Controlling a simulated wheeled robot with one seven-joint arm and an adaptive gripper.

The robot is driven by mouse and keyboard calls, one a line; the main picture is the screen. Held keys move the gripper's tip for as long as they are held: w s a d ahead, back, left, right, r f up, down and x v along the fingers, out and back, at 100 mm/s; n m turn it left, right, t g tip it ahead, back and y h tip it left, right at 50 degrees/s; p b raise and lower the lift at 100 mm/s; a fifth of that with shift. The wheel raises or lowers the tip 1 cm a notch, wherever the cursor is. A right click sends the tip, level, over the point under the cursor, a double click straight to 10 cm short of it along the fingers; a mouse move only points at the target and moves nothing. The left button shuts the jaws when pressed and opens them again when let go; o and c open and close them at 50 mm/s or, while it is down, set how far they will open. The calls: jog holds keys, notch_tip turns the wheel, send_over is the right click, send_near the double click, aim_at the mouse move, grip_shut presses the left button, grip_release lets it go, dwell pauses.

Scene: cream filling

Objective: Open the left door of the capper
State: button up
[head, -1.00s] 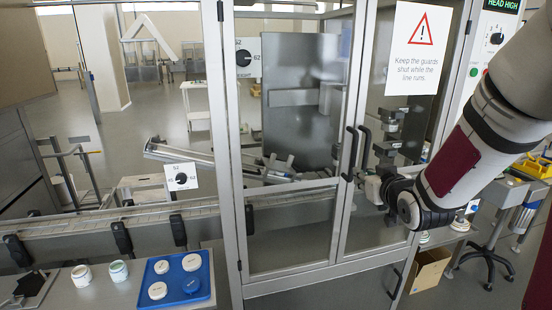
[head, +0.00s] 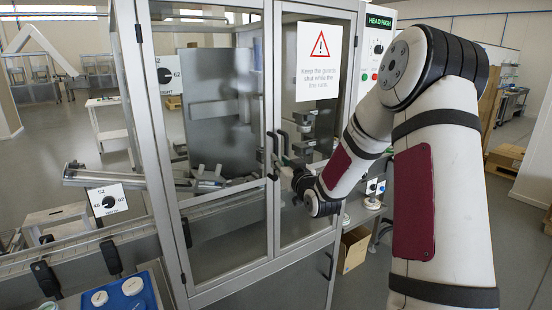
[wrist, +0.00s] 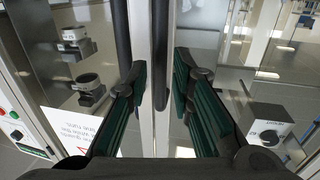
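The capper's left door (head: 208,225) is a glass panel in a grey metal frame, and it is shut beside the right door (head: 300,215). The left door's black bar handle (head: 270,156) stands upright near the middle seam, close to the right door's handle (head: 284,143). My gripper (head: 279,161) is at these handles. In the wrist view, my gripper (wrist: 160,72) is open, with its green-padded fingers on either side of the left door's handle (wrist: 160,45). Gaps show between that handle and both fingers. The right door's handle (wrist: 122,35) is outside the left-hand finger.
A warning sign (head: 319,60) hangs on the right door. A control panel (head: 377,50) stands to its right. A conveyor (head: 80,248) and a blue tray (head: 148,290) with lids are at lower left. A cardboard box (head: 354,250) sits below right of the doors.

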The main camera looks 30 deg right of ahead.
aim_at(276, 176)
jog(key=shift+w+d, duration=0.2)
jog(key=shift+w, duration=0.9)
jog(key=shift+w+d, duration=0.15)
jog(key=shift+w, duration=0.95)
grip_shut()
